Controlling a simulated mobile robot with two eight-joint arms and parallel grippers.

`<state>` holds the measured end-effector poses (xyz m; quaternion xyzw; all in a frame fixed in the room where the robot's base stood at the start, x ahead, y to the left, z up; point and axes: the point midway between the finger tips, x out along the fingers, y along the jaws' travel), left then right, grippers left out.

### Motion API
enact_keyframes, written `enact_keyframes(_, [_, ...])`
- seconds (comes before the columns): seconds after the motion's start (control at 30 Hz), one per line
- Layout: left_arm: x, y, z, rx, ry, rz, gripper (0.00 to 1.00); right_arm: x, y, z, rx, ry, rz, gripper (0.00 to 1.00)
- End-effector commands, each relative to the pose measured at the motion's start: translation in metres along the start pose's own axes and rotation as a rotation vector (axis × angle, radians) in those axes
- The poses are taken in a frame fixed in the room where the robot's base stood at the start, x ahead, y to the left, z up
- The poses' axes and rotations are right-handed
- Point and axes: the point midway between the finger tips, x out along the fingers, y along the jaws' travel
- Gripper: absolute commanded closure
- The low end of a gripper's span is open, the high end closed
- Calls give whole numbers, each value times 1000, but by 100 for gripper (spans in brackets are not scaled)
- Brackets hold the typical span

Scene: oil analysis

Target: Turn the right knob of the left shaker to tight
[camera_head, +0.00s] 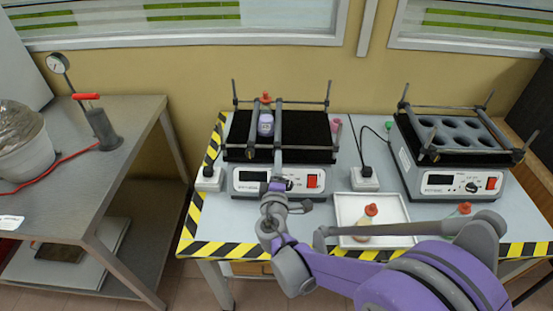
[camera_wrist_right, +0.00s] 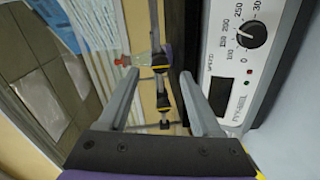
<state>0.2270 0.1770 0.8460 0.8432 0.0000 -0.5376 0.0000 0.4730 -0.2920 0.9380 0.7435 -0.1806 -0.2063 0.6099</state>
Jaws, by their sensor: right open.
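The left shaker (camera_head: 248,181) stands on the striped-edge table, with a black platform, grey bars and corner posts. The clamp knob is too small to tell in the head view. My left gripper is out of view.
The right shaker (camera_head: 425,188) holds a rack with several round holes. A white tray (camera_head: 345,205) with a red-capped bottle (camera_head: 371,210) lies between, partly behind my arm. The left shaker's front panel with a black dial (camera_wrist_right: 251,35) is close beside the right finger.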

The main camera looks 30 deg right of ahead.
Motion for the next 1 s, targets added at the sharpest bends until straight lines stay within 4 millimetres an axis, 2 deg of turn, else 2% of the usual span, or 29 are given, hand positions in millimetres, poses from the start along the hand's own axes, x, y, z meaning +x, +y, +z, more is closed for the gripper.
enact_keyframes(0.03, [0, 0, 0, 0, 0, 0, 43, -12, 0, -1, 0, 5, -1, 34])
enact_keyframes(0.2, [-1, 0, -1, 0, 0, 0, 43, -44, 0, -1, -1, 4, -1, 34])
enact_keyframes(0.4, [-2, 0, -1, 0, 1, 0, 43, -66, 0, -1, 0, 2, -1, 34])
enact_keyframes(1.0, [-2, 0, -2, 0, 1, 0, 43, -69, 0, 1, 4, -3, -4, 34])
